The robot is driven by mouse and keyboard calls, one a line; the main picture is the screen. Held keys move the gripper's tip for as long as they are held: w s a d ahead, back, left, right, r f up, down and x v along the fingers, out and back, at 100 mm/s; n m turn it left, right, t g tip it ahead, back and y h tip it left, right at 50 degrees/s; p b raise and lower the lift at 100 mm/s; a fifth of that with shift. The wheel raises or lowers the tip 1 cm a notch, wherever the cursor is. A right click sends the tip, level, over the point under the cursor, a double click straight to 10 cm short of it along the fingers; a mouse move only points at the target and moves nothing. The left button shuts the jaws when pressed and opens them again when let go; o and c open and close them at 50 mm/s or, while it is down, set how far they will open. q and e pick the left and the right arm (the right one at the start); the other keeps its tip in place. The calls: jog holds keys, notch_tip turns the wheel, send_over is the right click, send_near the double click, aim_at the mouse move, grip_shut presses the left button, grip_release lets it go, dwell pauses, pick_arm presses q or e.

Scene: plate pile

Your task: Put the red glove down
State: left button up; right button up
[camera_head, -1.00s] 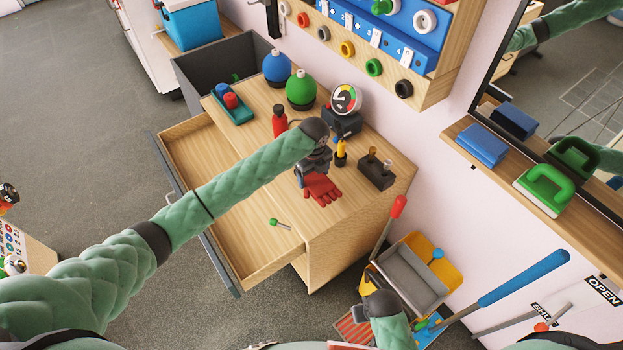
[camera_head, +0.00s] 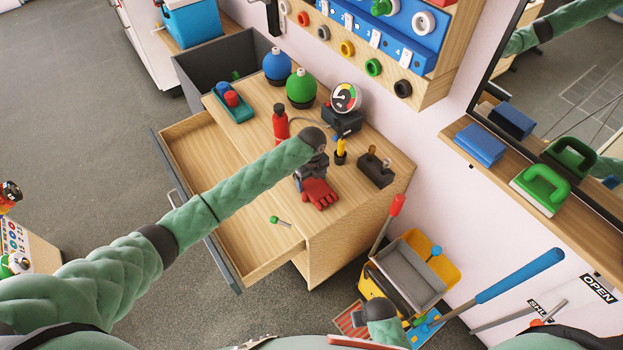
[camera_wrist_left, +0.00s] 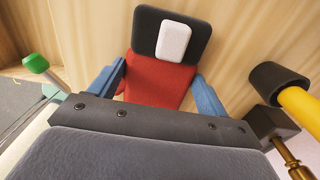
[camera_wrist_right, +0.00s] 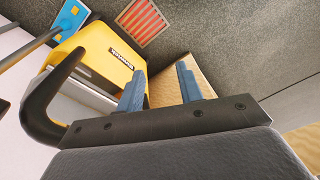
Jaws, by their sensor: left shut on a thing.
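The red glove (camera_head: 320,194) with a dark cuff is at the wooden cabinet top (camera_head: 345,215), near its front edge. My left gripper (camera_head: 312,178) reaches over the cabinet and is shut on the glove. In the left wrist view the glove's red part (camera_wrist_left: 160,80) lies between the two blue fingers, with its black cuff and white patch beyond. I cannot tell whether the glove touches the top. My right gripper (camera_wrist_right: 158,88) is open and empty, low near the yellow bucket (camera_wrist_right: 88,60); its fingers are hidden in the head view.
A green-tipped pin (camera_head: 279,221) lies left of the glove. A dark block with pegs (camera_head: 375,168), a yellow-handled tool (camera_head: 341,150), a gauge (camera_head: 346,97) and a red bottle (camera_head: 280,122) stand near the glove. An open drawer (camera_head: 250,255) juts out in front.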

aim_at(312, 182)
pick_arm(q)
jog(key=o, duration=1)
jog(key=shift+o, duration=0.2)
jog(key=shift+r, duration=0.4)
notch_tip(312, 182, up, 11)
jog(key=b, duration=0.2)
jog(key=shift+r, duration=0.2)
pick_arm(e)
notch_tip(312, 182, up, 10)
jog(key=w, duration=0.1)
jog(key=shift+w+a+f, duration=0.2)
jog(key=shift+a, duration=0.25)
